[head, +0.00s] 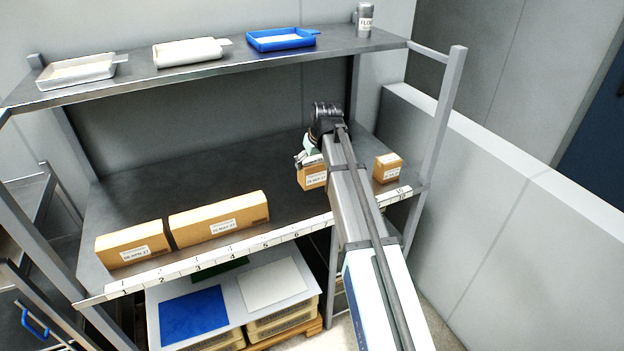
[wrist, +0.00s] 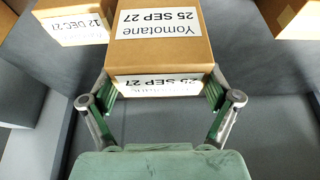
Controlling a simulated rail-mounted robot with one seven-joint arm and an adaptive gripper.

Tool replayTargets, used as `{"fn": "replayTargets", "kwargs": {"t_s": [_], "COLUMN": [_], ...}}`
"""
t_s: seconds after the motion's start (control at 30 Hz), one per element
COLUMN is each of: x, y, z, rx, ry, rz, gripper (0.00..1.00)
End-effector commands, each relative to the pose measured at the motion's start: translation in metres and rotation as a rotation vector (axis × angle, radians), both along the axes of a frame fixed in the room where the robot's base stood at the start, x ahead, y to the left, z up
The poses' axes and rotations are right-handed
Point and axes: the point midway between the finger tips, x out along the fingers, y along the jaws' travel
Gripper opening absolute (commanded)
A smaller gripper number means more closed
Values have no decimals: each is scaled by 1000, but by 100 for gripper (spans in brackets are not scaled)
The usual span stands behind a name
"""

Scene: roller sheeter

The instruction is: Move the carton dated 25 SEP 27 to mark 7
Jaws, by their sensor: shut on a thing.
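The carton dated 25 SEP 27 (wrist: 163,32) is a small brown box with white labels on its top and front, marked Yomotane. It also shows in the head view (head: 312,178), at the right part of the middle shelf, roughly behind marks 6 and 7. My gripper (wrist: 160,88) is shut on it, with a green-padded finger at each side; in the head view the gripper (head: 309,160) is partly hidden by my arm. I cannot tell whether the carton touches the shelf. Mark 7 (head: 326,219) is on the white strip along the shelf's front edge; my arm covers the marks right of it.
A small carton (head: 388,167) stands to the right near mark 10; a carton dated 12 DEC 27 (wrist: 75,22) shows in the wrist view. Two long cartons (head: 218,215) (head: 133,244) stand at the left. The shelf between them and the held carton is clear. Trays and a can (head: 364,20) are on the upper shelf.

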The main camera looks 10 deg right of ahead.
Motion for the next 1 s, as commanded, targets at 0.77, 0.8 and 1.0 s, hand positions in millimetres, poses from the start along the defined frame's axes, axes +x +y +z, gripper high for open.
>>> {"fn": "replayTargets", "kwargs": {"t_s": [0.77,0.8,1.0], "x": [0,0,0], "y": [0,0,0], "z": [-79,-81,-81], "rx": [0,0,0], "ry": [1,0,-1], "rz": [1,1,1], "gripper": [48,48,48]}}
